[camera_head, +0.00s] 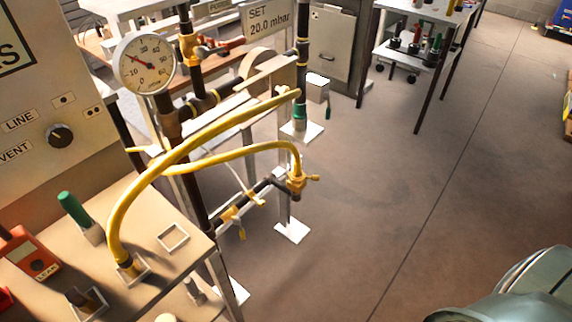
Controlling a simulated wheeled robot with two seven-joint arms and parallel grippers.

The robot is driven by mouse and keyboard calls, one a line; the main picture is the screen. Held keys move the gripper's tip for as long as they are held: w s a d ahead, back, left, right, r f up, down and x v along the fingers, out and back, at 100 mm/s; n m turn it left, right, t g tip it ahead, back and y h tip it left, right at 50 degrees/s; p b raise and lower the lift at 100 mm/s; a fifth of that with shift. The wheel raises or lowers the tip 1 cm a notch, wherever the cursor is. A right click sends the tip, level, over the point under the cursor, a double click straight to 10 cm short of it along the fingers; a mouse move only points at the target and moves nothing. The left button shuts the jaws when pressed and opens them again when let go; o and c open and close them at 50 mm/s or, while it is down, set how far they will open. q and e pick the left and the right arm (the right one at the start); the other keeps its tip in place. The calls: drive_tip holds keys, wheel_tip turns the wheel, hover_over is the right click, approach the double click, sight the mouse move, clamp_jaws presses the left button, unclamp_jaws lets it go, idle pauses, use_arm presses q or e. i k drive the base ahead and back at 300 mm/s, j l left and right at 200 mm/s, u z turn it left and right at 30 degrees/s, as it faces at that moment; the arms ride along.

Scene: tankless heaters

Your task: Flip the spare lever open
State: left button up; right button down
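Several small valve handles show on the pipework, and no label tells which one is the spare lever. A red lever (222,47) sits near the top, beside a brass fitting (190,47). Neither of my grippers is in view. A grey-green rounded part, probably of my own arm, fills the lower right corner.
A round pressure gauge (146,63) stands above the pipes at the left. A bench (190,264) at lower left holds a red meter (30,255) and a green-handled tool (74,208). A second yellow hose (160,172) arches over the bench. Floor at the centre right is clear.

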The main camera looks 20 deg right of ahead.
sight(237, 220)
drive_tip(key=k+l, duration=0.1)
drive_tip(key=l, duration=0.35)
drive_tip(key=k+l, duration=0.1)
drive_tip(key=l, duration=0.3)
drive_tip(key=k+l+z, duration=0.1)
drive_tip(key=l, duration=0.35)
drive_tip(key=k+l, duration=0.1)
drive_tip(key=l, duration=0.35)
